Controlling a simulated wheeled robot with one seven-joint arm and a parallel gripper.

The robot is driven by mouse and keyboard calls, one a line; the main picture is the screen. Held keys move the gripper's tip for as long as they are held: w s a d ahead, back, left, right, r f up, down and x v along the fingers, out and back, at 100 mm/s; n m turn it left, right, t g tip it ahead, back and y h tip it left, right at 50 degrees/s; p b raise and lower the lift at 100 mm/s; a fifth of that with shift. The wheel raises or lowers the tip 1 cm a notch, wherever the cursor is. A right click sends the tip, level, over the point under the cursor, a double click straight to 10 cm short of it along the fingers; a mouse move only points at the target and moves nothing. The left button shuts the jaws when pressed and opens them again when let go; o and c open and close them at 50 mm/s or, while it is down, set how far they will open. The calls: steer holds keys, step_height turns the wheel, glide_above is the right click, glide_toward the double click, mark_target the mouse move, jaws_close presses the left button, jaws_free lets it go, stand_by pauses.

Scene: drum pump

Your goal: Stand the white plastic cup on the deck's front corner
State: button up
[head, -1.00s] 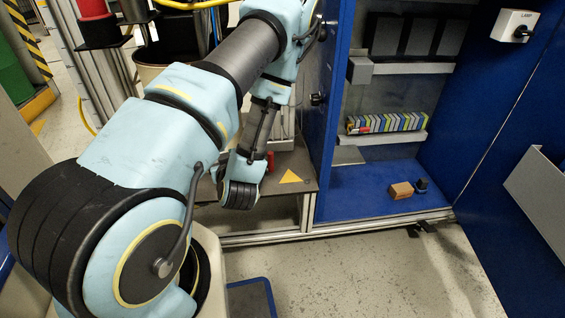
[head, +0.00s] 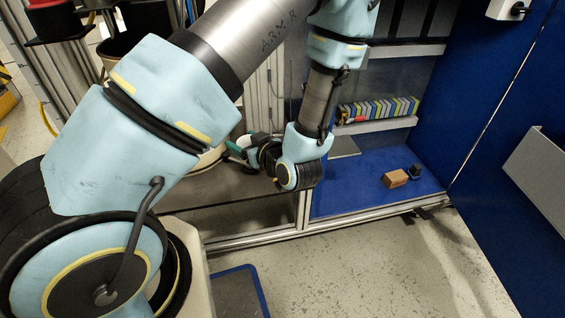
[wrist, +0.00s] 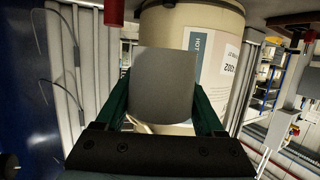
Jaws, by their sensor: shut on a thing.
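In the head view my gripper (head: 235,147) is at the left of my wrist, above the deck (head: 240,190). The cup cannot be made out clearly there. The deck is a grey-brown plate beside the blue cabinet. Its front right corner is hidden behind my wrist, and no marking on it shows now.
A beige drum (wrist: 218,22) with a label stands close behind the cup. The blue cabinet floor (head: 350,190) holds a brown block (head: 395,178) and a small dark object (head: 415,170). A shelf above carries a row of coloured items (head: 380,108).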

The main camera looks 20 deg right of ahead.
steer(key=w+d, duration=0.2)
steer(key=d, duration=0.8)
steer(key=f, duration=0.2)
steer(key=f+b, duration=0.1)
steer(key=d+f+b, duration=0.1)
steer(key=f, duration=0.1)
steer(key=shift+f, duration=0.35)
step_height(320, 180, down, 5)
steer(key=shift+f+b, duration=0.2)
steer(key=shift+b, duration=0.8)
steer(key=shift+d+f, duration=0.15)
steer(key=shift+f, duration=0.05)
steer(key=shift+f, duration=0.15)
steer(key=o, duration=1.2)
